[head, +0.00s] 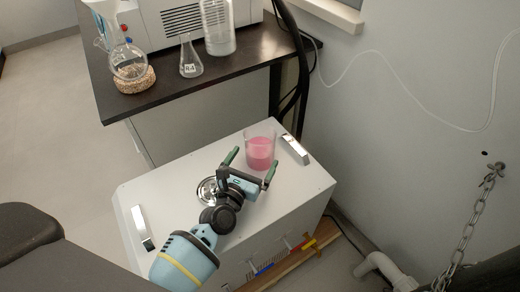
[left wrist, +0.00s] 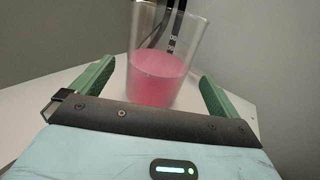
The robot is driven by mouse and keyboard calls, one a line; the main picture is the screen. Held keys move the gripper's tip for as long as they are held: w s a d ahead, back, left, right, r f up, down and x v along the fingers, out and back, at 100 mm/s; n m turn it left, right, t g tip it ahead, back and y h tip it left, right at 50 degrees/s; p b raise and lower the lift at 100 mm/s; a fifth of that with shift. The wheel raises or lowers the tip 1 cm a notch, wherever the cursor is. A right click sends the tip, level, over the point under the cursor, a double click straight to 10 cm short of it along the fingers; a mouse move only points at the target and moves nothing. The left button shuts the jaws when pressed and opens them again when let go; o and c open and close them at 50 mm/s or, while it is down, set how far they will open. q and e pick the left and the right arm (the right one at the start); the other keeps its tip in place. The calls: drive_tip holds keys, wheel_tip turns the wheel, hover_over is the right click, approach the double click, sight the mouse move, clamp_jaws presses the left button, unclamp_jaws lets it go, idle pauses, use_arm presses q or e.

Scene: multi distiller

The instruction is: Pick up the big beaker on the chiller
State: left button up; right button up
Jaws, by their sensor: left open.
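The big beaker (head: 261,150) is clear glass with pink liquid in its lower half. It stands upright on the white top of the chiller (head: 175,190), near the far right handle. My left gripper (head: 252,167) is open at the beaker, with one green finger toward its left side and the other toward its right. In the left wrist view the beaker (left wrist: 160,75) is between and just beyond the open fingers, with clear space on both sides. My right gripper is not in view.
A dark bench (head: 200,75) behind holds a round flask (head: 128,62), a conical flask (head: 190,57) and a glass cylinder (head: 218,28). A metal handle (head: 295,149) rises close to the beaker's right. A wall stands at the right, with a hanging chain (head: 470,225).

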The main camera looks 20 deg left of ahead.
use_arm(q)
drive_tip(key=shift+w, duration=1.55)
drive_tip(key=c, duration=1.4)
